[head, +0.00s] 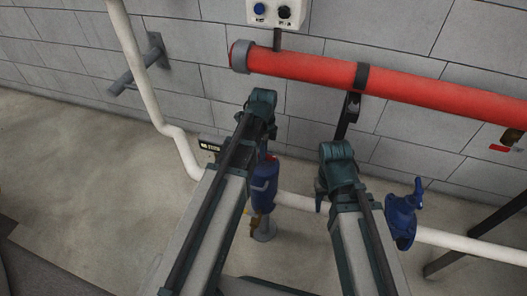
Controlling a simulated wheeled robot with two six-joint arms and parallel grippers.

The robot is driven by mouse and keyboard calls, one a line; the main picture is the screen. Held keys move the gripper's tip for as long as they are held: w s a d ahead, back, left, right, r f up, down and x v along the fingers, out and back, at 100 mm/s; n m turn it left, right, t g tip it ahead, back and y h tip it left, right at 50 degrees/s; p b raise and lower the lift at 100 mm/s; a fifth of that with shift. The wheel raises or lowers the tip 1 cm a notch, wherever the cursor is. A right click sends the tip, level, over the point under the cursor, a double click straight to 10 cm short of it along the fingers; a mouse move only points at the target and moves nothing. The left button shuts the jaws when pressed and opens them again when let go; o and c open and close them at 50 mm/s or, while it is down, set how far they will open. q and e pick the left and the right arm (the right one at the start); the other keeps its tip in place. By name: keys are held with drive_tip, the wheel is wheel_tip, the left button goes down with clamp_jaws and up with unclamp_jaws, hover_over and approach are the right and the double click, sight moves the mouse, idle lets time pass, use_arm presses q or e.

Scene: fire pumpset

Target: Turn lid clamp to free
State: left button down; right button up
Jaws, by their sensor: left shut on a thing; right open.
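A blue upright canister (266,182) with a small red piece at its top stands behind my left arm in the head view. My arm covers its left side. A small brown part (254,222) shows low beside it. I cannot make out which part is the lid clamp. My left arm reaches up from the bottom and bends at a dark green joint just above the canister. My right arm bends right of the canister. Both grippers are hidden behind my own arm links, so their fingers and anything between them cannot be seen.
A thick red pipe (310,69) runs along the grey block wall above my arms. A white pipe (460,240) runs low behind them, with a blue valve (403,214) right of my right arm. A control box (278,12) hangs above. Floor (80,150) at the left is clear.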

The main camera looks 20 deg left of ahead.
use_arm(q)
drive_tip(key=n, duration=0.4)
drive_tip(key=shift+s, duration=0.1)
drive_tip(key=n, duration=0.4)
drive_tip(key=shift+n, duration=0.3)
drive_tip(key=n, duration=0.4)
drive_tip(key=shift+n, duration=2.3)
drive_tip(key=c, duration=0.8)
unclamp_jaws()
drive_tip(key=shift+r, duration=0.15)
